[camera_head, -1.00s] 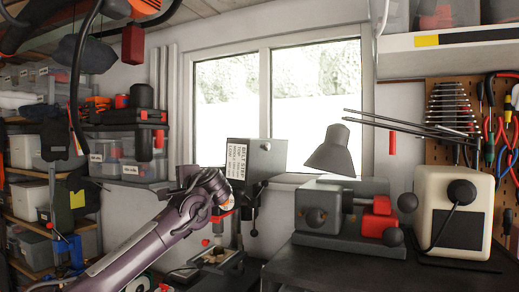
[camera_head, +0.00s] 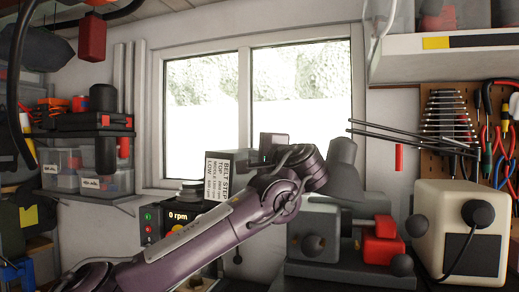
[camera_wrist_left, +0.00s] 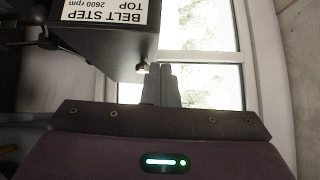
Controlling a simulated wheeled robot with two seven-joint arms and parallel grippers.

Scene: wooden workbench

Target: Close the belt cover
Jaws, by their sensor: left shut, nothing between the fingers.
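The belt cover is a grey box (camera_head: 218,178) with a white "BELT STEP TOP" label, above the drill press in the head view. My left arm crosses in front and hides its lower and right parts. I cannot tell how far the cover stands open. In the left wrist view the dark box (camera_wrist_left: 120,45) shows at upper left, with a small knob at its lower right corner. My left gripper (camera_wrist_left: 163,70) is shut and empty, its fingertips right beside that knob. I cannot tell whether they touch. In the head view its fingers are hidden. My right gripper is out of view.
A grey lamp shade (camera_head: 341,172) stands close to the right of my left wrist. A vise with red parts (camera_head: 383,240) and a cream machine (camera_head: 462,235) are further right. The window (camera_head: 300,100) is behind.

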